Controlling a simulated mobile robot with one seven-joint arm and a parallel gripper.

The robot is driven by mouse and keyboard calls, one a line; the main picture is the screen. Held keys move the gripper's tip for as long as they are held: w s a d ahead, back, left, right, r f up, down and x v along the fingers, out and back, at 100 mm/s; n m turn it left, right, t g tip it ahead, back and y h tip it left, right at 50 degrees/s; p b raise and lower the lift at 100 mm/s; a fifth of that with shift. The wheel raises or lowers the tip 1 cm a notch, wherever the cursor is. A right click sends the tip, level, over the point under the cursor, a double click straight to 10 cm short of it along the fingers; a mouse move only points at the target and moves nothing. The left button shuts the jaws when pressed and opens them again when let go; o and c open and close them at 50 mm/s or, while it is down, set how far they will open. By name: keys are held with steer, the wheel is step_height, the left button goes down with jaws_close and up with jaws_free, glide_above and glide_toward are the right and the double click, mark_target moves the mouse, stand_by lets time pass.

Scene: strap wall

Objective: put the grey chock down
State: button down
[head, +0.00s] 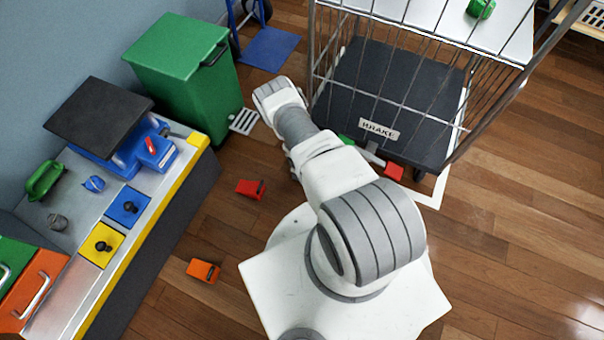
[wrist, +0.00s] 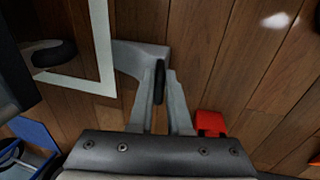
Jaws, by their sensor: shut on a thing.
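In the wrist view, my gripper (wrist: 160,92) is shut on the grey chock. The chock's grey body (wrist: 138,56) shows ahead of the fingertips, and a dark part (wrist: 158,82) lies between the fingers. The chock is beside the white floor outline (wrist: 102,50). I cannot tell whether it touches the floor. In the head view my arm hides the gripper and the chock.
A red chock (wrist: 210,122) lies right of my fingers. A dark wheel (wrist: 55,55) is at left. The wire cage cart (head: 385,100) stands beyond my arm. Red (head: 250,188) and orange (head: 203,270) chocks lie on the floor near the workbench (head: 170,225).

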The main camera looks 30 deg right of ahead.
steer(key=shift+f, duration=0.55)
steer(key=c, duration=0.9)
jaws_free()
steer(key=shift+o, duration=0.2)
